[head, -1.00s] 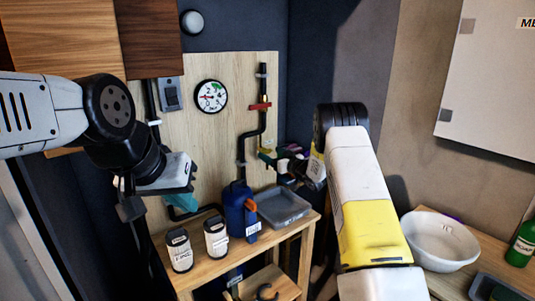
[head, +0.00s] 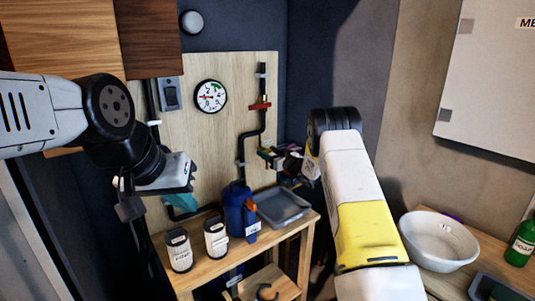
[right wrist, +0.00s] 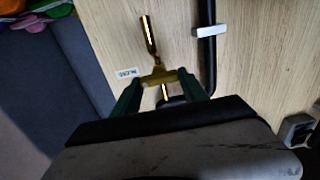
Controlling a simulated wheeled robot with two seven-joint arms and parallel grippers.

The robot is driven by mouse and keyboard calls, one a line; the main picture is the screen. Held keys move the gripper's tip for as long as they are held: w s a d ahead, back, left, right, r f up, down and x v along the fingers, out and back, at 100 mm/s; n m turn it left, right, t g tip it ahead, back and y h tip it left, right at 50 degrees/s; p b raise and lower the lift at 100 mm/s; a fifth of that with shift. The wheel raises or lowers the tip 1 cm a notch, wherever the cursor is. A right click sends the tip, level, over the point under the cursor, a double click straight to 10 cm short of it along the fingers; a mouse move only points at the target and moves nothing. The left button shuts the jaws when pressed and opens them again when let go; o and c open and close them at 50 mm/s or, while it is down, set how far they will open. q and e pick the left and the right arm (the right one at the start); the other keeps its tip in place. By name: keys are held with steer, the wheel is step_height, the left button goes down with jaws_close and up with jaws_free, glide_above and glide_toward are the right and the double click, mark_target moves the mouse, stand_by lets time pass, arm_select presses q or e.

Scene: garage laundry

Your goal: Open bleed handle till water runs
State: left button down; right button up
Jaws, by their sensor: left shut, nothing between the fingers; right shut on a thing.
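A wooden board (head: 225,140) on the wall carries a black pipe (head: 263,85) with a red valve handle (head: 260,106) and a round gauge (head: 210,96). My right gripper (head: 269,156) is at the lower end of this pipe, beside the board. In the right wrist view, its green fingers (right wrist: 158,88) are shut on the small brass bleed handle (right wrist: 160,76). A brass spout or stem (right wrist: 148,35) extends beyond the handle, near a small white label (right wrist: 128,72). My left gripper (head: 181,203) is shut and empty at the left, in front of the board.
A grey tray (head: 296,216) sits on the small wooden table below the right gripper. A blue jug (head: 234,205) and two white canisters (head: 179,250) (head: 216,238) stand beside it. A white bowl (head: 439,252) and green bottle (head: 522,243) are at the right.

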steer(key=shift+n, duration=0.3)
steer(key=n, duration=0.6)
steer(key=shift+s+a, duration=0.1)
stand_by(0.3)
steer(key=o, duration=1.4)
steer(key=v, duration=0.7)
steer(key=shift+s+d, duration=0.25)
steer(key=shift+s, duration=0.05)
